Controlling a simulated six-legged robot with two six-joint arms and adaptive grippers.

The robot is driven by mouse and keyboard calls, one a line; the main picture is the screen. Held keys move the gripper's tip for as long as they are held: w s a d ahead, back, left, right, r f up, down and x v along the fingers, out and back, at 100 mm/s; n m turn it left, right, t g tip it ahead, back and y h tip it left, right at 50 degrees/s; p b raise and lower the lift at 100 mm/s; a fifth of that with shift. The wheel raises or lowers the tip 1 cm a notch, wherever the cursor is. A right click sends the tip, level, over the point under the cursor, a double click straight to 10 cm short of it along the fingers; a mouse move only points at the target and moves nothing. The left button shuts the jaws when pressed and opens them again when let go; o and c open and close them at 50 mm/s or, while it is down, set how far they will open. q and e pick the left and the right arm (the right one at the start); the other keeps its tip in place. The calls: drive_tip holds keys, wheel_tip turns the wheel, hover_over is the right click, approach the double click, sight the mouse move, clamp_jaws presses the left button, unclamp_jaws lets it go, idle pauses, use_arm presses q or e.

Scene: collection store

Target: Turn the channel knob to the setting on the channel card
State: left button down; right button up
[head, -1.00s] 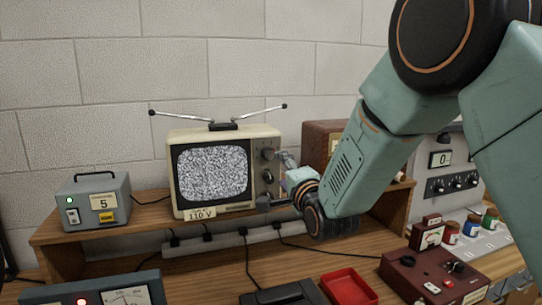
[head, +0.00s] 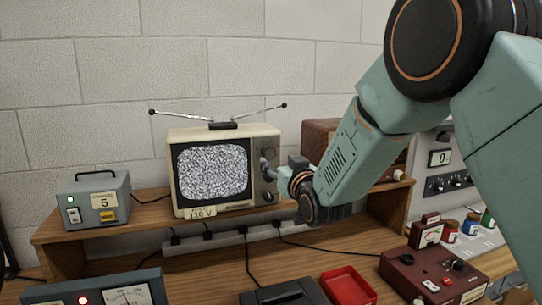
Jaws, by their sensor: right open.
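The television (head: 222,135) stands on the raised wooden shelf, its screen full of grey static. Dark knobs line its right-hand panel, with one low on the panel (head: 268,197). My right gripper (head: 268,168) is open, its fingers at the upper part of this panel. They partly cover the knobs there, and I cannot tell whether they touch one. The knob's pointer and scale are too small to read. A card with a large 5 (head: 104,201) is on the grey box to the left; its small print looks like "Channel". My left gripper is not in view.
The grey box (head: 77,190) has a lit green lamp and a handle. A wooden cabinet (head: 318,137) stands close behind my right wrist. A red tray (head: 345,288) and a maroon meter box (head: 425,268) are on the bench.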

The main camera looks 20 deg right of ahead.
sight(270, 155)
drive_tip(key=shift+w+a+p, duration=0.1)
drive_tip(key=shift+w+p, duration=0.6)
drive_tip(key=shift+w, duration=2.7)
